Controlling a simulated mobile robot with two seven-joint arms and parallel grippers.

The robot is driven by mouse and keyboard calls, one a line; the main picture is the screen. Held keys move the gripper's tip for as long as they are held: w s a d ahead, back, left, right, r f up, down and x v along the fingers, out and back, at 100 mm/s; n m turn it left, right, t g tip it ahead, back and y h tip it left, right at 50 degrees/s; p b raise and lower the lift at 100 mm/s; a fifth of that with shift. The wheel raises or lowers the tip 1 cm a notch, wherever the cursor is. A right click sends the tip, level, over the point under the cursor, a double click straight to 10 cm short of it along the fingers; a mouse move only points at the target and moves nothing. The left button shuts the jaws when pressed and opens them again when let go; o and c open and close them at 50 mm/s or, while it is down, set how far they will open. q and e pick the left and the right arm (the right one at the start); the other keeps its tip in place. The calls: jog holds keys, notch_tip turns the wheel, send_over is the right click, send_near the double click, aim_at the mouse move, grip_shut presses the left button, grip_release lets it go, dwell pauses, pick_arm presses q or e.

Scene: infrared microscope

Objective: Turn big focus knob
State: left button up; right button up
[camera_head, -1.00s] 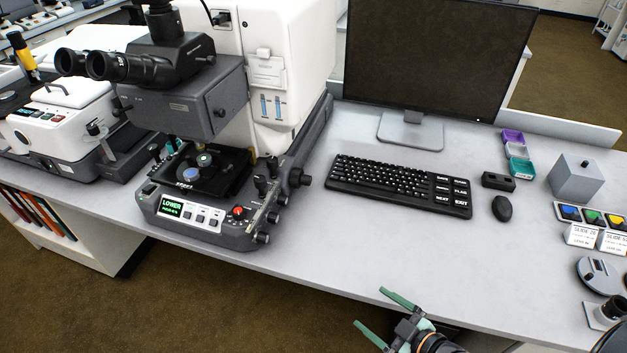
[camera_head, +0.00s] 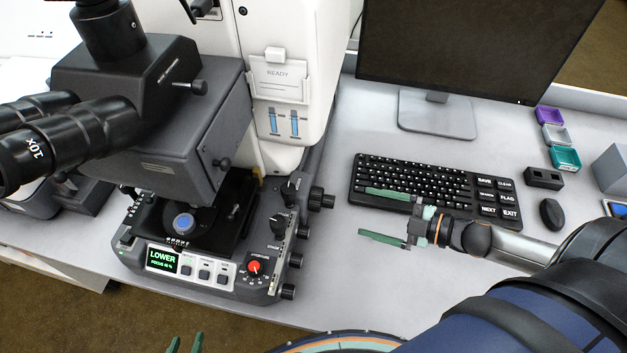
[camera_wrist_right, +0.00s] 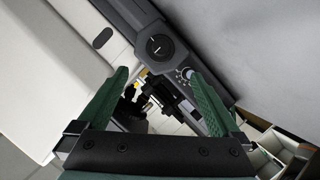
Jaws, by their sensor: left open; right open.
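The big focus knob (camera_head: 323,199) is a black round knob on the right side of the microscope base (camera_head: 215,278). In the right wrist view a dark round knob (camera_wrist_right: 160,47) with a white mark appears ahead, just above the space between the fingertips; it looks like the same knob. My right gripper (camera_head: 364,212) is open and empty, to the right of the knob and apart from it, its green fingers pointing left at it. It also shows in the right wrist view (camera_wrist_right: 160,73). My left gripper (camera_head: 186,338) shows only its green fingertips at the bottom edge, open and empty.
The keyboard (camera_head: 430,187) lies just behind my right gripper, with the mouse (camera_head: 551,213) to its right. The monitor (camera_head: 470,45) stands behind. Smaller knobs (camera_head: 294,261) line the base's right side. The base display (camera_head: 162,261) reads LOWER.

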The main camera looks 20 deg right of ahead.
aim_at(330, 203)
jog(key=x, duration=1.2)
jog(key=shift+w+a, duration=0.1)
jog(key=shift+a, duration=0.1)
